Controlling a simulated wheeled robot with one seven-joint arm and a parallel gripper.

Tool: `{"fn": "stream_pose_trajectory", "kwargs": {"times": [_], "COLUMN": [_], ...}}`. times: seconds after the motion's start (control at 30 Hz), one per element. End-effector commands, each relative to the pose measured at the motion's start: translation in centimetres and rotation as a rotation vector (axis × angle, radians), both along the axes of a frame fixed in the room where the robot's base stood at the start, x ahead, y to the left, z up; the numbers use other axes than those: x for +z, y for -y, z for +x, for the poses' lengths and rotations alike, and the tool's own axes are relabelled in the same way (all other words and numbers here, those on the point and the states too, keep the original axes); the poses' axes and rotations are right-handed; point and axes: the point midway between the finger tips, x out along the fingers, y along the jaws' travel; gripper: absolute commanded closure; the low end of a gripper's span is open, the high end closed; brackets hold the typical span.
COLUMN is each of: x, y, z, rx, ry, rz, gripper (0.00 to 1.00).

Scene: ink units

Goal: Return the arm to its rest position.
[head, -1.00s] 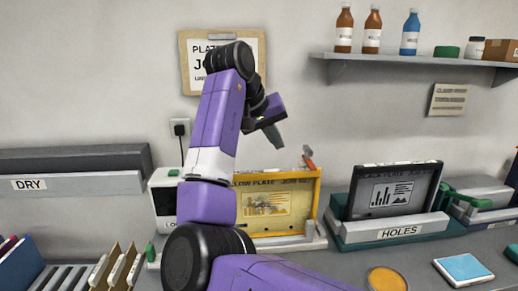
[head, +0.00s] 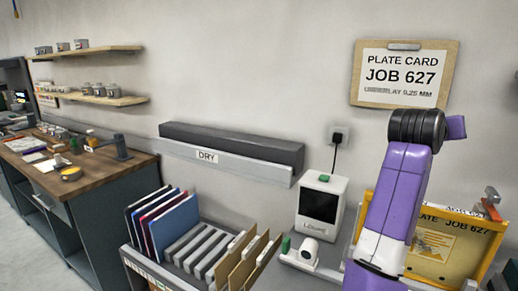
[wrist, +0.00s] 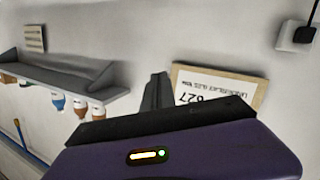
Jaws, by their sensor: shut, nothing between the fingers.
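My arm (head: 398,185) rises at the right of the head view, its upper link upright and its dark joint below the plate card. My gripper (wrist: 156,92) shows in the wrist view as dark fingers close together, shut and empty, beyond the purple wrist housing. In the head view the fingers are hidden behind the arm; a bit of purple shows right of the joint. The fingers point toward the wall area beside the plate card (wrist: 220,88), which appears upside down in the wrist view; the gap to it cannot be told.
The yellow plate frame (head: 477,222) stands behind and right of my arm. A white device (head: 322,190) stands left of it. A rack with coloured plates (head: 172,225) and the DRY ledge (head: 235,163) are further left. Wall shelf (wrist: 60,76) with bottles shows in the wrist view.

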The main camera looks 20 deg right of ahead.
Motion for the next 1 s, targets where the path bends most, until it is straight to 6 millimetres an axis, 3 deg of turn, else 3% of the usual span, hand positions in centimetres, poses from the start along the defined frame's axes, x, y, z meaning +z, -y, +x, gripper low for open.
{"fn": "stream_pose_trajectory", "kwargs": {"times": [0.27, 0.47, 0.77, 1.0], "x": [-4.5, -9.0, -16.5, -22.0], "y": [-5.7, -11.4, -20.6, -27.2], "z": [1.8, 1.2, -3.3, -9.5], "rx": [0.229, 0.418, 0.7, 0.889], "ry": [0.109, 0.177, 0.27, 0.334], "rz": [-0.263, -0.367, -0.399, -0.327], "gripper": [1.0, 1.0, 1.0, 1.0]}}
